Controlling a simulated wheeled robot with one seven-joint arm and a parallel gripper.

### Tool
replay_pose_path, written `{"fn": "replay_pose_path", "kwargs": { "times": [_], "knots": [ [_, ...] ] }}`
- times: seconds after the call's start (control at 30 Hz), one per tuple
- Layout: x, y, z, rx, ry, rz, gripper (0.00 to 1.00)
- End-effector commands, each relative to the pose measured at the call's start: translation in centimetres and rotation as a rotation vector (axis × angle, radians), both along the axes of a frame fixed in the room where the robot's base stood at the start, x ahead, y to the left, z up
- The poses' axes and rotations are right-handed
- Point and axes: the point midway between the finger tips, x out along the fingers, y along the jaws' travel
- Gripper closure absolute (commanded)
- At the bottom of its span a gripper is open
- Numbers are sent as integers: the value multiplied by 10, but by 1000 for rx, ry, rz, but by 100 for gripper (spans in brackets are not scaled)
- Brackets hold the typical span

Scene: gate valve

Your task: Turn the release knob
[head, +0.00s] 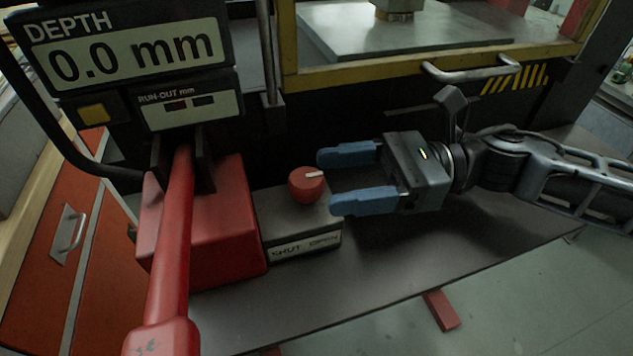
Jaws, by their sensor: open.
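The release knob (306,186) is a round red knob with a white pointer mark. It sits on top of a small grey box (290,220) with a front label reading "SHUT" and "OPEN". The white mark points to the right, toward my gripper. My gripper (326,181) has two blue fingers, comes in from the right and is open. Its fingertips are close to the right side of the knob, one behind and one in front in the picture. I cannot tell whether they touch it. Nothing is held between the fingers.
A red lever (173,250) rises from a red block (232,225) left of the box. A display (135,50) above reads "DEPTH 0.0 mm". A yellow-framed guard (350,70) with a metal handle (470,72) stands behind. The grey bench (400,260) in front is mostly clear.

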Motion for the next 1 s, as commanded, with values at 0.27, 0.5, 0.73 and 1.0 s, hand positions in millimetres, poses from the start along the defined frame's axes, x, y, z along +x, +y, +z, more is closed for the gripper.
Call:
{"fn": "replay_pose_path", "kwargs": {
  "times": [0.27,0.5,0.73,1.0],
  "knots": [
    [4,-29,-1,-1,0,-1,31],
    [4,-30,0,-1,0,0,31],
    [4,-30,0,-1,1,0,31],
    [-1,-70,-2,6,159,-95,31]
  ]
}}
